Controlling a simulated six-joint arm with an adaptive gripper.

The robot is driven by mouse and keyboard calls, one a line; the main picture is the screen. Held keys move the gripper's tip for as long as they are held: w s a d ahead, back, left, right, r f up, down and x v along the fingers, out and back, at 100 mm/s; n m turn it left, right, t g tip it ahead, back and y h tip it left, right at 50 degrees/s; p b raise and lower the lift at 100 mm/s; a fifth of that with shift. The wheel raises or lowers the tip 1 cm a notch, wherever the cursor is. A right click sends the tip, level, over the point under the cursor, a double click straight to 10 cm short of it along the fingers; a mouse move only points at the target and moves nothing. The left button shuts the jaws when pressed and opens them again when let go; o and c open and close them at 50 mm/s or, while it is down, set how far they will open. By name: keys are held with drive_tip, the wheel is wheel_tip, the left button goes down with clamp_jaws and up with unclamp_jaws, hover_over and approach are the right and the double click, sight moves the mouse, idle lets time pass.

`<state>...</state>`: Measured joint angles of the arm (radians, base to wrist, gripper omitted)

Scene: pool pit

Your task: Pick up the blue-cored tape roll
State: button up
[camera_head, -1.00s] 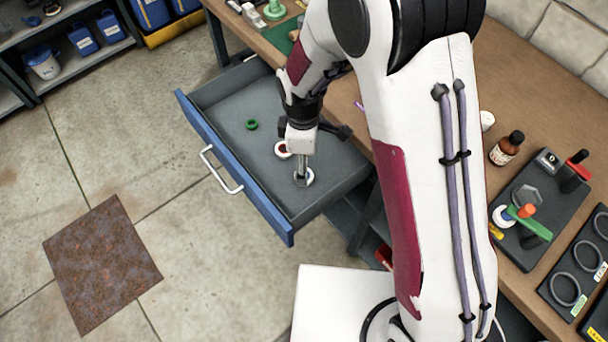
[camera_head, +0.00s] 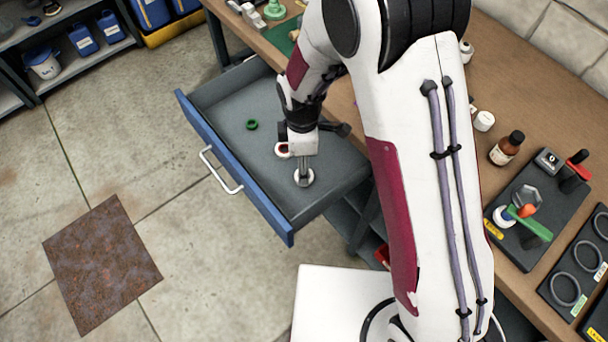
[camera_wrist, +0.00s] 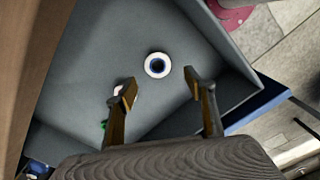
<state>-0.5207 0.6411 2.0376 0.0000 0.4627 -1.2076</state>
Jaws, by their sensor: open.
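The blue-cored tape roll (camera_wrist: 157,65) lies flat on the floor of the open drawer; the wrist view shows its white ring and dark blue core. In the head view its white rim (camera_head: 310,179) shows under my fingers, and its core is mostly hidden. My gripper (camera_wrist: 160,83) is open and empty, pointing down into the drawer. In the wrist view the roll appears just beyond the gap between the fingertips, nearly centred. I cannot tell the exact height of the fingertips above it. The drawer (camera_head: 227,159) is grey inside with a blue front.
A red-cored white roll (camera_head: 281,150) lies close to the gripper, partly hidden by it. A green ring (camera_head: 251,124) lies farther left in the drawer. The drawer walls surround them. The workbench (camera_head: 500,85) with a brown bottle (camera_head: 507,148) is at right.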

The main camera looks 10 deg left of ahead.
drive_tip(key=shift+f, duration=0.45)
drive_tip(key=shift+f, duration=0.1)
drive_tip(key=shift+w+d+f, duration=0.1)
drive_tip(key=shift+w+f, duration=0.05)
drive_tip(key=shift+f, duration=1.1)
drive_tip(key=shift+w+d+f, duration=0.1)
drive_tip(key=shift+f, duration=1.15)
drive_tip(key=c, duration=0.9)
